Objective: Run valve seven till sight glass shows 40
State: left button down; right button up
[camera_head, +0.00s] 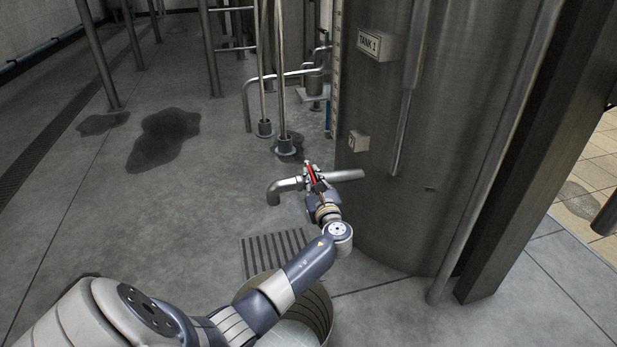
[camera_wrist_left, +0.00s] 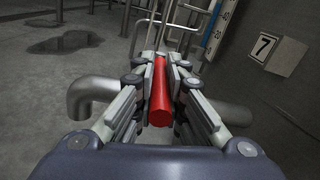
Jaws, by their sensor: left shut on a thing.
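The valve's red handle (camera_wrist_left: 160,95) lies between the fingers of my left gripper (camera_wrist_left: 158,70), which is shut on it. In the head view the same gripper (camera_head: 316,180) is at the valve on a pipe from the tank (camera_head: 400,200), and only a bit of red shows. The spout (camera_head: 285,187) bends down to the left of the valve. A plate marked 7 (camera_wrist_left: 265,46) is on the tank wall above the pipe. The sight glass scale (camera_wrist_left: 217,28) shows in part in the wrist view, with a blue column; its level against 40 cannot be read. My right gripper is out of view.
A bucket (camera_head: 325,308) stands on the floor below, partly behind my left arm. A floor grate (camera_head: 262,248) lies beside it. Dark wet patches (camera_head: 163,138) mark the floor at left. Pipes and posts (camera_head: 282,80) stand behind the valve. The left floor is largely clear.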

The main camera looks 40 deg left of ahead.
pick_arm(q)
jog(key=shift+w+d+f+n+g, duration=0.1)
jog(key=shift+d+f+n+g, duration=0.1)
jog(key=shift+f+n+g, duration=0.15)
jog(key=shift+r, duration=0.1)
jog(key=c, duration=1.6)
grip_release()
jog(key=shift+w, duration=0.1)
jog(key=shift+r, duration=0.1)
jog(key=v, duration=1.2)
jog(key=shift+f, duration=0.2)
